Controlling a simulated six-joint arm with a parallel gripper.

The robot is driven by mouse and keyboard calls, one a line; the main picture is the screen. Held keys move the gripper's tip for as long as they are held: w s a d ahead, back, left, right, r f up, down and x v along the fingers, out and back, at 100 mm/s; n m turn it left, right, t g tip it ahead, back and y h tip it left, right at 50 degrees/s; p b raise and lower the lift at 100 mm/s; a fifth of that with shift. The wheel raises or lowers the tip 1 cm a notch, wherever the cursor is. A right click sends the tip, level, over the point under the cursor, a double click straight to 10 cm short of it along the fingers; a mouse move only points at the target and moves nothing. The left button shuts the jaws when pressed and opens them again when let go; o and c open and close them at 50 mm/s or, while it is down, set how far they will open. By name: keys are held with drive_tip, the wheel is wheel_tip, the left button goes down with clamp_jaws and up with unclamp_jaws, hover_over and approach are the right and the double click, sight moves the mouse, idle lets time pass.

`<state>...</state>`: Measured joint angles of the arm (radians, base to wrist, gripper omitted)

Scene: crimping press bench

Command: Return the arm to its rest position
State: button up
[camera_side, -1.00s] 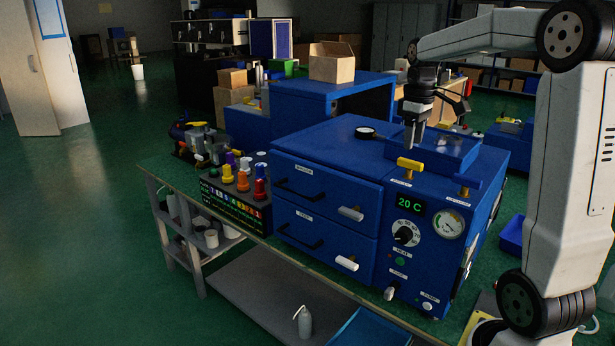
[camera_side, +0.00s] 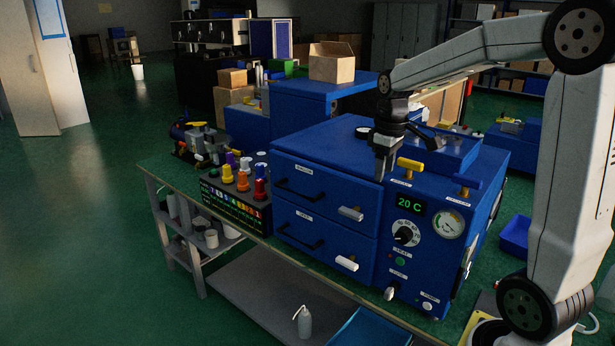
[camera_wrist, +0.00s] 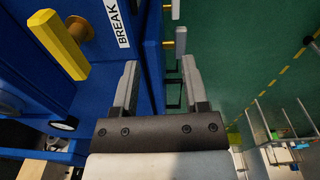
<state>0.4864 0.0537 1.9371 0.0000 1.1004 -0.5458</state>
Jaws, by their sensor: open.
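My gripper (camera_side: 382,165) points down in the side view, just left of the left yellow handle, near the front top edge of the blue press cabinet (camera_side: 325,150). The exact gap to the cabinet is hard to tell. In the wrist view, my gripper (camera_wrist: 160,64) has its two grey fingers apart with nothing between them. The left yellow handle (camera_side: 410,164) also shows in the wrist view (camera_wrist: 57,45), beside a label reading BREAK, clear of the fingers.
Drawer handles (camera_side: 350,213) stick out of the cabinet front. A rack of coloured knobs (camera_side: 235,205) stands at the left. Open green floor (camera_side: 90,240) lies farther left.

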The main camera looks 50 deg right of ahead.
drive_tip(key=s+a+f+t, duration=0.1)
drive_tip(key=s+a+f, duration=0.1)
drive_tip(key=a+f, duration=0.5)
drive_tip(key=s+a+f+t, duration=0.1)
drive_tip(key=s+a+f, duration=0.2)
drive_tip(key=a+f, duration=0.5)
drive_tip(key=a, duration=0.2)
drive_tip(key=shift+s+a+m, duration=0.25)
drive_tip(key=shift+a+m, duration=0.05)
drive_tip(key=shift+a, duration=0.05)
drive_tip(key=shift+f, duration=0.1)
